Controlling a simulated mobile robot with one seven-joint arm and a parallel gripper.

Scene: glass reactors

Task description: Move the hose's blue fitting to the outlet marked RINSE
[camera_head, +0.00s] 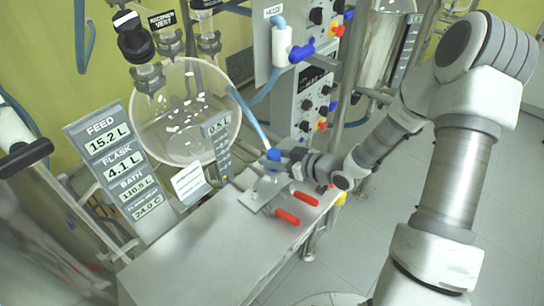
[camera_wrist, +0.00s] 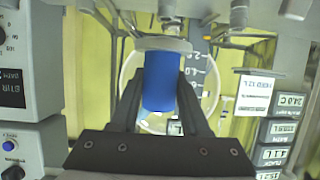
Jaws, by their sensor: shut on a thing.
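The blue fitting (camera_head: 273,154) is at the lower end of the light blue hose (camera_head: 252,118), above the metal bench. My gripper (camera_head: 279,157) is shut on it, coming from the right. In the wrist view the fitting (camera_wrist: 160,82) is a blue cylinder between my two dark fingers (camera_wrist: 161,100), with a pale round flange at its far end. Below it in the head view is a small metal plate (camera_head: 256,204) with short upright stubs and two red-handled valves (camera_head: 286,217). I cannot read a RINSE marking in either view.
A round glass vessel (camera_head: 185,115) stands left of the hose, beside a readout board (camera_head: 112,150). A control box (camera_head: 308,100) with knobs and a blue-handled valve (camera_head: 302,52) stand behind. The bench top (camera_head: 200,255) is clear at the front left.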

